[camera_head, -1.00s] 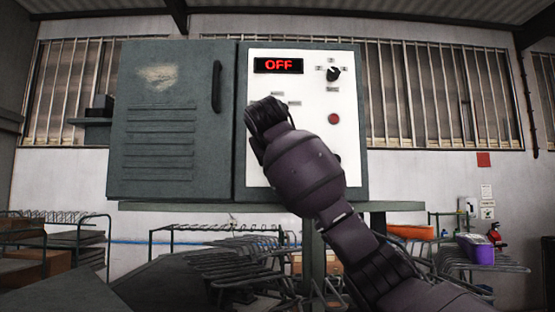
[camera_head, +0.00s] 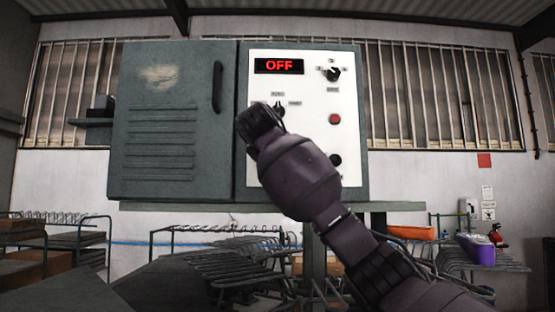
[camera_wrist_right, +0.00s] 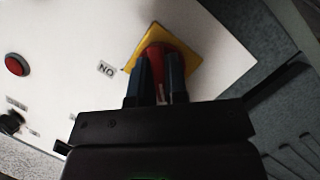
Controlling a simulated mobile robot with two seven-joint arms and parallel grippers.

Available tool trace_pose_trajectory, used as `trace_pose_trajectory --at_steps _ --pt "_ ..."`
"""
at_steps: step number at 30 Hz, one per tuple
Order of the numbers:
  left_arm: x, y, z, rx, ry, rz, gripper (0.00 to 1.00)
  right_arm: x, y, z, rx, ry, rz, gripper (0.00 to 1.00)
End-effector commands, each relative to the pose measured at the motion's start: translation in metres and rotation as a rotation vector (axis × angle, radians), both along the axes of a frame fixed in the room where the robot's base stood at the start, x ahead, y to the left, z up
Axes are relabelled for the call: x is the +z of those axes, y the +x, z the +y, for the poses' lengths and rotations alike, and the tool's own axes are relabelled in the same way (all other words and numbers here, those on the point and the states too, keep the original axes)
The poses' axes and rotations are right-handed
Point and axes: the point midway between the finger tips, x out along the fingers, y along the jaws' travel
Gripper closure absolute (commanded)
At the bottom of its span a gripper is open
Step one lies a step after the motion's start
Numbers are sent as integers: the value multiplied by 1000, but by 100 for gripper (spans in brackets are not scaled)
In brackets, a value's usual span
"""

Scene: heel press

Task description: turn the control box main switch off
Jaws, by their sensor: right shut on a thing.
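The control box (camera_head: 354,120) stands ahead with a white panel on its right half. Its display (camera_head: 279,66) reads OFF in red. My right gripper (camera_wrist_right: 160,66) is shut on the red handle, one finger on each side. In the head view my right gripper (camera_head: 258,124) covers the lower left of the panel and hides the switch. My left gripper is not in view.
The panel also has an upper dial (camera_head: 332,74), a small selector knob (camera_head: 279,107), a red button (camera_head: 334,119) and a black knob (camera_head: 336,160). The grey cabinet door (camera_head: 165,120) with a handle is closed on the left. Metal racks stand below.

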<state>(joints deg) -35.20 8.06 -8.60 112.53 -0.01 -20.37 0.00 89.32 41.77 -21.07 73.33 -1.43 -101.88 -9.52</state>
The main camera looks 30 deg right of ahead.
Motion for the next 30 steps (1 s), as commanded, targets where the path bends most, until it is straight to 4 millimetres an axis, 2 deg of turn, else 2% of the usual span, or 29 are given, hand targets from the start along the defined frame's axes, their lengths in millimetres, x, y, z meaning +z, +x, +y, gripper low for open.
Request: trace_pose_trajectory --at_steps 4,5,9,10,21,30 --pt "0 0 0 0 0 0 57 0 0 0 2 -2 0 100" --pt "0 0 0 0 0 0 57 0 0 0 2 -2 0 85" --pt "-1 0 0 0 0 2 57 0 0 0 2 -1 -1 63" --pt "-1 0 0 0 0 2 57 0 0 0 2 -1 -1 61" --pt "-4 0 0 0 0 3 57 2 -4 4 1 0 -2 61" --pt "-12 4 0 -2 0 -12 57 13 -39 37 5 0 -4 61"
